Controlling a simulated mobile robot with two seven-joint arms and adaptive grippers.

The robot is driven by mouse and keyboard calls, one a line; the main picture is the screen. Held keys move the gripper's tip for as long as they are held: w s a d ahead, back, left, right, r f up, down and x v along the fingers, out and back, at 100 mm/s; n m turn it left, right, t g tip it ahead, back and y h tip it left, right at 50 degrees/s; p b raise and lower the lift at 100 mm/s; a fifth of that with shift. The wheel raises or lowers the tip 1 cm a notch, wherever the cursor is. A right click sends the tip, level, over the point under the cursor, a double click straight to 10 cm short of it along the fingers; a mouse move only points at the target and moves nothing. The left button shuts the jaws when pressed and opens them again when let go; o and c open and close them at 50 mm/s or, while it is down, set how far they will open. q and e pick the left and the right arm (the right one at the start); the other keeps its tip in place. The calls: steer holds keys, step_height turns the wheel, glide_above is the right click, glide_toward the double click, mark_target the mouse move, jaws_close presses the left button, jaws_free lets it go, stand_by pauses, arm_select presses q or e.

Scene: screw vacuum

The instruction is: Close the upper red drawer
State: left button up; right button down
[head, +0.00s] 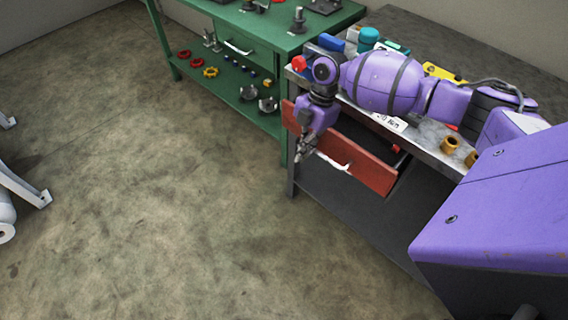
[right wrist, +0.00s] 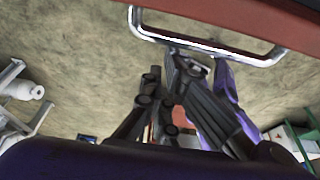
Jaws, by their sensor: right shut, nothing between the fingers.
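The upper red drawer (head: 362,163) is under the grey workbench top and stands partly pulled out, with its front away from the bench frame. Its silver handle (head: 334,162) is on the front face; the handle also shows large at the top of the right wrist view (right wrist: 205,47). My right gripper (head: 301,158) is at the left end of the handle, in front of the drawer. Its fingers also show in the right wrist view (right wrist: 172,75), close to the handle; they look shut with nothing held. Whether they touch the handle is unclear. My left gripper is not in view.
A green workbench (head: 240,45) with tools and a lower shelf of parts stands at the back left. Brass-coloured cups (head: 449,145) and several other items lie on the grey bench top. The floor (head: 150,200) in front is clear.

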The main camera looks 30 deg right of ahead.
steer(key=shift+w+d+b, duration=0.2)
steer(key=shift+w+d, duration=0.1)
steer(key=shift+d, duration=0.5)
steer(key=shift+w+d+b, duration=0.2)
steer(key=shift+w+d, duration=0.1)
steer(key=shift+d, duration=0.55)
steer(key=shift+w+d+b, duration=0.2)
steer(key=shift+w+d, duration=0.1)
steer(key=shift+d, duration=0.5)
